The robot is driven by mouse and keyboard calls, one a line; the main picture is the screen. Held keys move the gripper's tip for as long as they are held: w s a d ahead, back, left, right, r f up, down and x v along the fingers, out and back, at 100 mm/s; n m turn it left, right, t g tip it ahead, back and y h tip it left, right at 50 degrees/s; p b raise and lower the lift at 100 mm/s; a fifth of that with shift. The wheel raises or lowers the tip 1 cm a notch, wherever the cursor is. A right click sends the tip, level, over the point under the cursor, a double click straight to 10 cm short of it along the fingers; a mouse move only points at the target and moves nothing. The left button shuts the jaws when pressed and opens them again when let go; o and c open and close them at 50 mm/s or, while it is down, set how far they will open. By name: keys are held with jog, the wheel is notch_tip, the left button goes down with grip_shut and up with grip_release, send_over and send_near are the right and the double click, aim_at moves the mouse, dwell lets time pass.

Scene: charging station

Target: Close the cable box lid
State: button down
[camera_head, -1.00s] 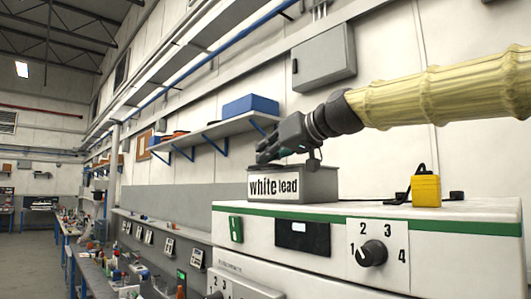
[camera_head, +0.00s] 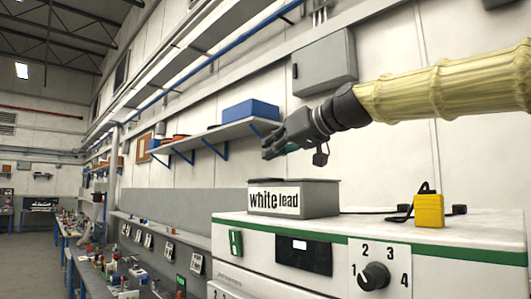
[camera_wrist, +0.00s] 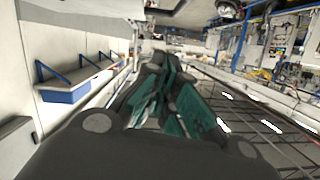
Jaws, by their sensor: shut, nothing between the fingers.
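The cable box (camera_head: 293,199) is a grey box with a "white lead" label on its front. It stands on top of the white cabinet in the head view. Its top looks closed and flat, with a dark strip along the top edge; the lid's exact position is hard to tell from this low angle. My gripper (camera_head: 270,148) is above and slightly left of the box, apart from it, with its fingers pointing left. The fingers are together and hold nothing. In the wrist view my gripper (camera_wrist: 165,100) fills the middle, and the box is not visible there.
The white cabinet (camera_head: 480,222) has a green stripe and a dial (camera_head: 374,276). A yellow block (camera_head: 428,210) with a black cable stands right of the box. A wall shelf (camera_head: 220,133) carries a blue bin (camera_head: 250,110). A grey wall box (camera_head: 325,62) hangs above my arm.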

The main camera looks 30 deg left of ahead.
jog(key=b+v, duration=0.2)
jog(key=v, duration=0.7)
